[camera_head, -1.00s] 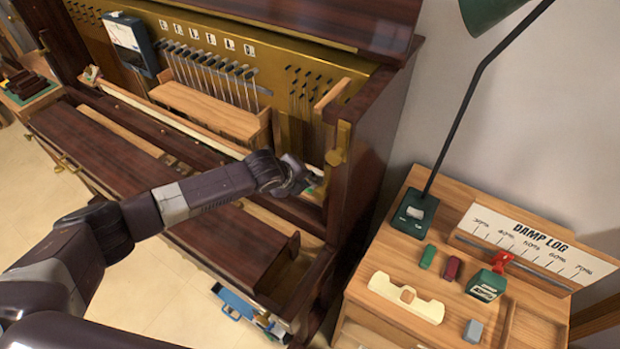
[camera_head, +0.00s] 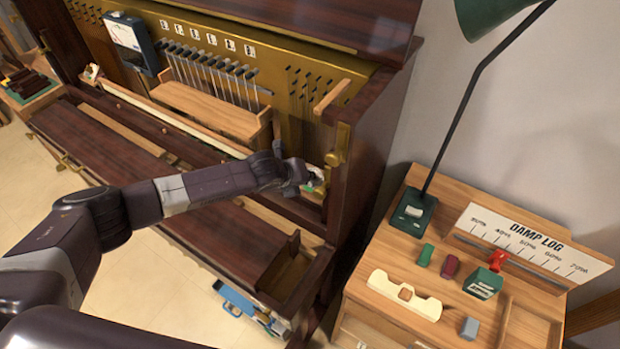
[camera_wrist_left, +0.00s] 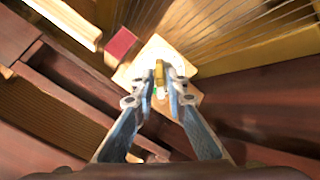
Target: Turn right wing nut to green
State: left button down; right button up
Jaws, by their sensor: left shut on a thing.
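My left gripper (camera_head: 312,182) reaches into the right end of the open piano. In the left wrist view its fingertips (camera_wrist_left: 161,88) are closed on the brass wing nut (camera_wrist_left: 159,72), one finger on each side. The nut sits over a pale wooden plate (camera_wrist_left: 180,55). A small green patch (camera_wrist_left: 155,91) shows between the fingers, partly covered. A red patch (camera_wrist_left: 120,46) lies up and left of the nut. In the head view the gripper hides the nut. My right gripper is not in view.
The piano's dark side wall (camera_head: 372,150) stands just right of the gripper, with a brass bracket (camera_head: 338,146) on it. Strings (camera_wrist_left: 230,40) run close by. A wooden cabinet (camera_head: 385,330) with a lamp (camera_head: 415,212) stands farther right.

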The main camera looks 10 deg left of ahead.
pick_arm(q)
jog(key=shift+r+m+p, duration=0.1)
jog(key=shift+m+p, duration=0.3)
jog(key=shift+m, duration=1.5)
jog(key=shift+p, duration=0.3)
jog(key=shift+m+p, duration=0.35)
jog(key=shift+m, duration=0.35)
jog(key=shift+s+m+p, duration=0.15)
jog(key=shift+m+p, duration=0.15)
jog(key=shift+m, duration=0.7)
jog(key=c, duration=2.3)
grip_release()
jog(key=shift+c, duration=0.2)
jog(key=o, duration=0.5)
jog(key=shift+f, duration=0.2)
